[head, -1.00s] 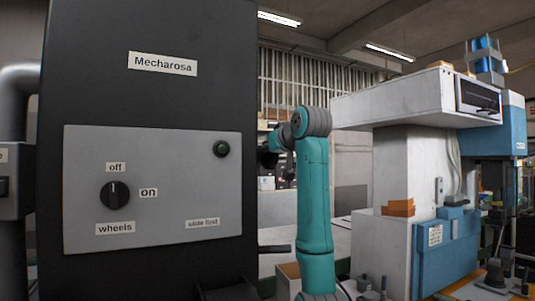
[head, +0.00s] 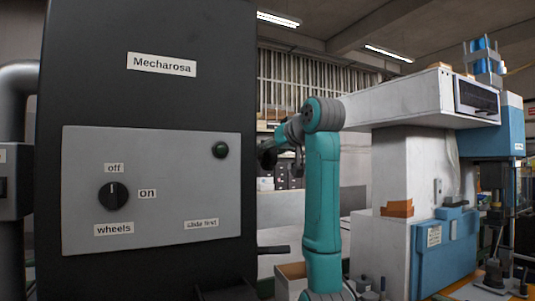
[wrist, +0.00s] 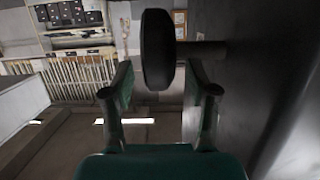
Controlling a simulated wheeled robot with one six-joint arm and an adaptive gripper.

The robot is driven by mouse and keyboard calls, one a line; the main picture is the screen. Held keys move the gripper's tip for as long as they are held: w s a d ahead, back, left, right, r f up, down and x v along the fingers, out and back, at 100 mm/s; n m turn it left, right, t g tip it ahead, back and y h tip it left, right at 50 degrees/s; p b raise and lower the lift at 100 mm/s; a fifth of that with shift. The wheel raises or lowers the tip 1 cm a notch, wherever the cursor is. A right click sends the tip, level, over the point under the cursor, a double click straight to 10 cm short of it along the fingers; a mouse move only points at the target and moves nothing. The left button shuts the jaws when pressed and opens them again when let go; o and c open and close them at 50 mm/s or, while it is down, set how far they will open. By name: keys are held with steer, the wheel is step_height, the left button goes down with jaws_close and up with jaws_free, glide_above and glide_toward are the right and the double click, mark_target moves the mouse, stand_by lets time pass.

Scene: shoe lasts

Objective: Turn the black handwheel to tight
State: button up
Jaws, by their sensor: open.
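The black handwheel (wrist: 157,50) shows nearly edge-on in the wrist view, at the top middle. Its dark shaft (wrist: 200,49) runs right to the dark cabinet side. My gripper (wrist: 157,72) is open, with one finger on each side of the wheel's rim in the picture. Gaps show on both sides, and I cannot tell how far the rim reaches between the fingers. In the head view my gripper (head: 272,152) is small and dark beside the cabinet's right edge, and I cannot separate the handwheel from it there.
The dark cabinet (head: 205,95) labelled Mecharosa fills the left of the head view. Its grey panel (head: 170,170) has a black knob (head: 114,196) with off and on labels. A black handle (head: 273,249) sticks out lower right. A white and blue machine (head: 400,180) stands farther right.

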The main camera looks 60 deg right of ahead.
steer(key=v, duration=0.7)
steer(key=shift+s, duration=0.2)
steer(key=shift+s+a, duration=0.1)
steer(key=shift+a, duration=0.05)
